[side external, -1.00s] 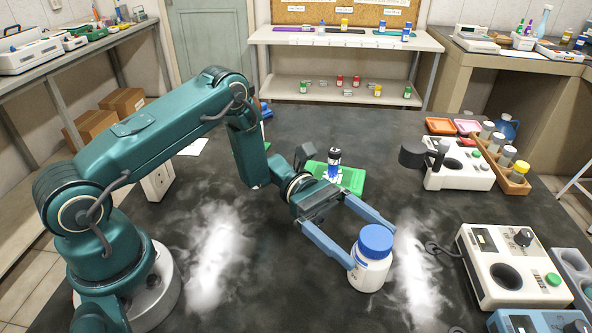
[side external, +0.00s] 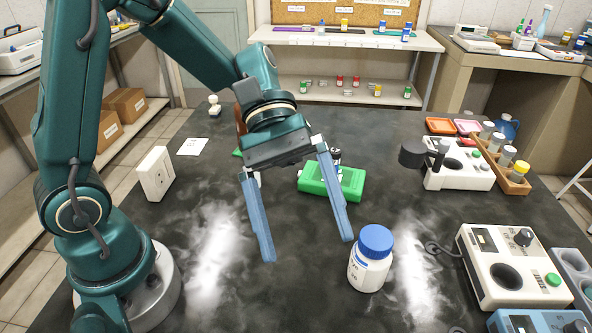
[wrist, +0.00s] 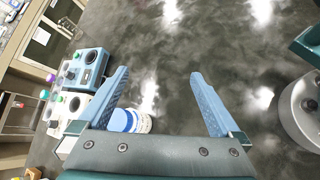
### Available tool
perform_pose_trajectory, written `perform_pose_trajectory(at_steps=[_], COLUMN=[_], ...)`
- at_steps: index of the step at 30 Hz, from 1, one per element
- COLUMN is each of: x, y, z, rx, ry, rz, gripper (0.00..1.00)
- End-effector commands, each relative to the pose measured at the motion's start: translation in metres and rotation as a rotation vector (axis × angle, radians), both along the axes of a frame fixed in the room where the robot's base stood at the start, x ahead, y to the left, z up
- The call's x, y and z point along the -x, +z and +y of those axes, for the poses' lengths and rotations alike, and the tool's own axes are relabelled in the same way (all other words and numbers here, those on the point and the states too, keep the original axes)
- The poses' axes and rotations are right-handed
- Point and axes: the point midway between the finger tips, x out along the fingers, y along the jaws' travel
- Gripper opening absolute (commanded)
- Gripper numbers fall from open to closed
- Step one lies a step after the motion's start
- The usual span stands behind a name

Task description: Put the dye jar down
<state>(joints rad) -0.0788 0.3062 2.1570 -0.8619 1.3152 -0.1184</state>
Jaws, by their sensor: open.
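The dye jar is a white jar with a blue lid (side external: 372,268). It stands upright on the dark bench in the side view, to the right of my gripper and apart from it. My gripper (side external: 308,250) is open and empty, raised over the bench with its two blue fingers pointing down. In the wrist view the jar (wrist: 139,122) shows at the lower left, partly hidden behind the left finger and the gripper body. The open fingers (wrist: 162,80) have only bare bench between them.
A green case (side external: 345,183) lies behind my gripper, with a small dark-topped bottle by it, partly hidden. White instruments (side external: 512,268) stand to the right, with a wooden tube rack (side external: 512,182) farther back. The bench front and centre-left are clear.

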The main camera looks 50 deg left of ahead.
Motion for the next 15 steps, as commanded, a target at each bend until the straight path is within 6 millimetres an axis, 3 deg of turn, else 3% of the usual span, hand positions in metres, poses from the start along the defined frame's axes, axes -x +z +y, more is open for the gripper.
perform_pose_trajectory(at_steps=[7, 15], x=[0.035, 0.043], y=[0.000, 0.005], z=[0.042, 0.099], rx=[-0.333, -0.697], ry=[-0.217, -0.397], rz=[-0.419, -0.851], gripper=[1.00, 1.00])
